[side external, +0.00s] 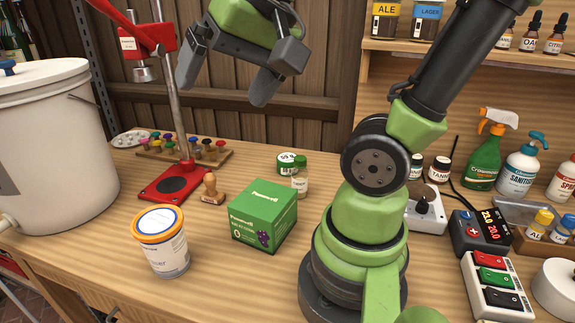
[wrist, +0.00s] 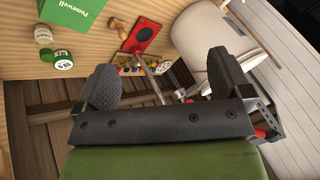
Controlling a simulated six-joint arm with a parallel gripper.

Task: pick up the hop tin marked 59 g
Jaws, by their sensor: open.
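The hop tin marked 59 g (side external: 287,160) is a small green tin with a white label, standing on the wooden bench behind the green box. A small pale jar with a green lid (side external: 300,182) stands right in front of it and hides part of it. In the wrist view the tin (wrist: 62,60) is at the left, beside the jar (wrist: 43,34). My gripper (side external: 229,80) is open and empty, high above the bench, up and to the left of the tin. In the wrist view its two dark fingers (wrist: 163,65) are wide apart, with the tin outside them.
A red capper stand (side external: 170,184), a wooden stamp (side external: 211,188) and a rack of coloured caps (side external: 205,150) are to the left.

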